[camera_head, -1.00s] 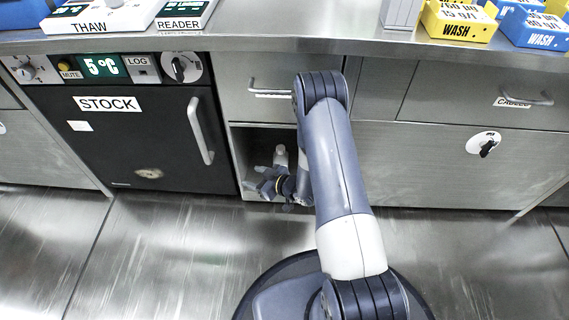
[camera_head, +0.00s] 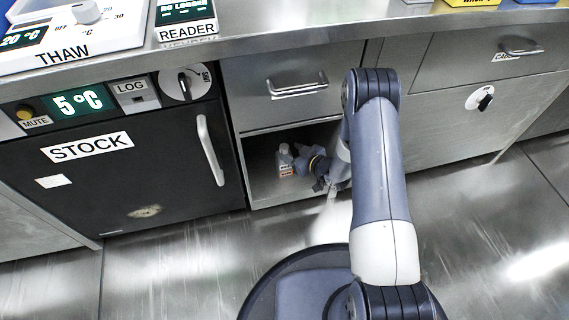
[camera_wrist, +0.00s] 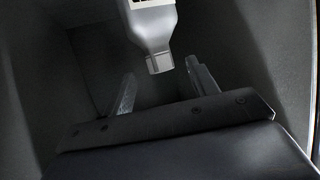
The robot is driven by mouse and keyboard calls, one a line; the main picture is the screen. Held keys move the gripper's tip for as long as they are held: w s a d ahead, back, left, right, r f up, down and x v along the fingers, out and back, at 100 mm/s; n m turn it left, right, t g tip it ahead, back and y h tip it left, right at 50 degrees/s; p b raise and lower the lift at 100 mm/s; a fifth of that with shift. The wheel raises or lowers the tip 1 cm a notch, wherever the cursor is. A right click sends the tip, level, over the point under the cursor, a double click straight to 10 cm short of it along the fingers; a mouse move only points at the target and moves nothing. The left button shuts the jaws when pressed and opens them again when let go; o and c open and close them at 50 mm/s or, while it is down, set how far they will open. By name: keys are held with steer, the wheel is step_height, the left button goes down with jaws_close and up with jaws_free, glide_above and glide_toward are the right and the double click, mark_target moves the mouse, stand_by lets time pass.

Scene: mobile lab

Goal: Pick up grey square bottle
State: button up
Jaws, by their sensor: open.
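The grey square bottle (camera_head: 285,161) stands upright in the open cubby under the counter, with a label on its front. In the wrist view the bottle (camera_wrist: 150,27) shows upside down at the top, its cap (camera_wrist: 159,63) pointing down toward the gap between my fingers. My gripper (camera_wrist: 161,70) is open, one finger on each side of that gap, and nothing is between them. In the head view my gripper (camera_head: 303,163) is inside the cubby, just right of the bottle. My arm hides the cubby's right part.
The cubby floor (camera_head: 262,199) and walls leave little room around the gripper. A drawer with a handle (camera_head: 298,84) is above. The black STOCK fridge (camera_head: 125,185) stands to the left. Open floor (camera_head: 180,262) lies in front.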

mark_target(287, 151)
steer(key=b+x, duration=0.1)
steer(key=x, duration=0.1)
steer(key=b+x, duration=0.1)
steer(key=x, duration=0.1)
steer(key=shift+f+b, duration=0.3)
steer(key=shift+f, duration=0.15)
steer(key=shift+w+a, duration=0.25)
steer(key=shift+w, duration=0.05)
jaws_close()
